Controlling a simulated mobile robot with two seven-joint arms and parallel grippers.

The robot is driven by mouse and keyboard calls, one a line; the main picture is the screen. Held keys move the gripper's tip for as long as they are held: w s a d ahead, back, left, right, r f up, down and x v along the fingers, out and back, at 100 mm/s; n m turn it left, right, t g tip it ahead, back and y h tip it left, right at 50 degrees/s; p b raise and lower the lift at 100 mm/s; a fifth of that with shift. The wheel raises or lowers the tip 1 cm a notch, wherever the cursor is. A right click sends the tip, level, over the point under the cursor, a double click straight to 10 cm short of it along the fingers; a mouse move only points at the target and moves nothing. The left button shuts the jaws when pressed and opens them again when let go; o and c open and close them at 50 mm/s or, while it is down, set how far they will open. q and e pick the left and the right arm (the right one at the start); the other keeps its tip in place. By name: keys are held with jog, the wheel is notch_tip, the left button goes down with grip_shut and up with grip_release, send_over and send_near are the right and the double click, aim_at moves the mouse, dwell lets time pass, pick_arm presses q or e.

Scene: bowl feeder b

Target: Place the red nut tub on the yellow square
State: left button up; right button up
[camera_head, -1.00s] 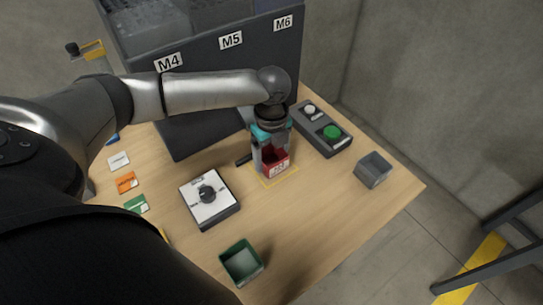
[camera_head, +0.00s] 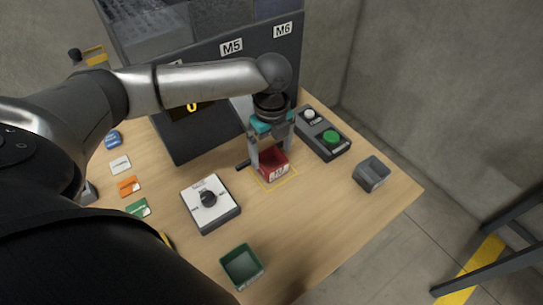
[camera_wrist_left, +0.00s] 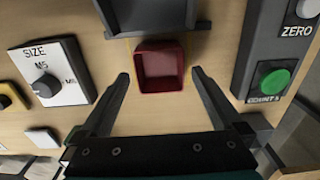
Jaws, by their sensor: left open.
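The red nut tub (camera_head: 273,166) stands upright on the table, inside or over the yellow square outline (camera_head: 287,183), whose near edges show in the head view. It also shows in the wrist view (camera_wrist_left: 160,70), open side toward the camera and empty as far as I can see. My left gripper (camera_head: 272,154) is above the tub and open. In the wrist view its two fingers (camera_wrist_left: 160,78) stand on either side of the tub with a visible gap at each side. Part of the outline is hidden by the tub and fingers. My right gripper is not in view.
A button box (camera_head: 323,131) with a green button stands behind right. A size-dial box (camera_head: 210,204) is front left, a green tub (camera_head: 241,264) nearer, a grey tub (camera_head: 371,174) at right. The dark feeder housing (camera_head: 215,65) rises behind. Table front right is clear.

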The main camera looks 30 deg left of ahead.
aim_at(272, 169)
pick_arm(q)
notch_tip(272, 169, up, 8)
jog(key=p, duration=0.1)
jog(key=shift+r+p, duration=0.15)
jog(key=shift+p, duration=0.15)
dwell(1.7)
